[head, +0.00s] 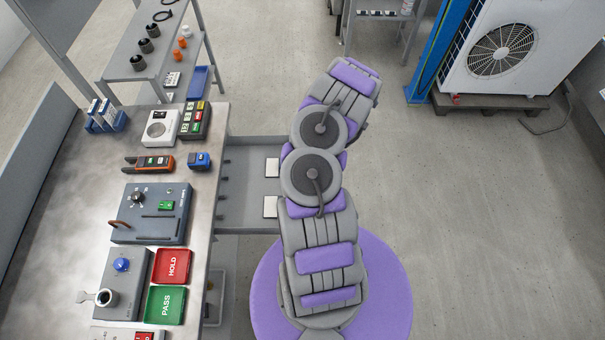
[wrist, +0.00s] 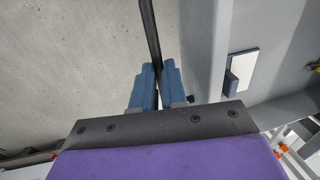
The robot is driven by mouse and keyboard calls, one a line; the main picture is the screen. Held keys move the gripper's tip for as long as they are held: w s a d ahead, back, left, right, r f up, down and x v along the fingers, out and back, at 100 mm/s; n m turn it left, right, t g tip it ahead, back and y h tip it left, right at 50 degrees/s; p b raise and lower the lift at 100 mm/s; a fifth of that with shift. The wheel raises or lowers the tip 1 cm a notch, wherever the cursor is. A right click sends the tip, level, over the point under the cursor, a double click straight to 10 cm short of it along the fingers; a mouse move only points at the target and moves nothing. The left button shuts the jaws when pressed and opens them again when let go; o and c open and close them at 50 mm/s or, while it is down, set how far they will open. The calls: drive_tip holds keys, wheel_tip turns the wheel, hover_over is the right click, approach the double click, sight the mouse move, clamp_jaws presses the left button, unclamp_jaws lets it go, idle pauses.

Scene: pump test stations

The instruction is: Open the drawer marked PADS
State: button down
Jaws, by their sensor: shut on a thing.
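A grey drawer (head: 248,184) stands pulled out to the right from under the bench in the head view. Two white-topped pieces (head: 272,167) lie in it. My arm hides its right end in that view, and I cannot read any PADS mark. In the wrist view, my gripper (wrist: 160,72) has its blue fingers shut on a dark bar handle (wrist: 149,28). The handle runs beside the drawer's grey front (wrist: 198,45). A white-topped piece (wrist: 242,68) shows inside the drawer to the right of the front.
The metal bench (head: 75,185) at left bears test boxes, a red HOLD tray (head: 171,266) and a green PASS tray (head: 165,305). A shelf (head: 130,45) stands behind. A white fan unit (head: 510,50) sits at the back right beside a blue post (head: 438,50). The right floor is clear.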

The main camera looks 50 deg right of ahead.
drive_tip(key=shift+s, duration=0.1)
drive_tip(key=c, duration=1.2)
unclamp_jaws()
drive_tip(key=shift+d, duration=0.15)
drive_tip(key=shift+o, duration=0.2)
wheel_tip(320, 180, up, 17)
drive_tip(key=s+d+p, duration=0.2)
drive_tip(key=p, duration=0.1)
drive_tip(key=shift+s, duration=0.15)
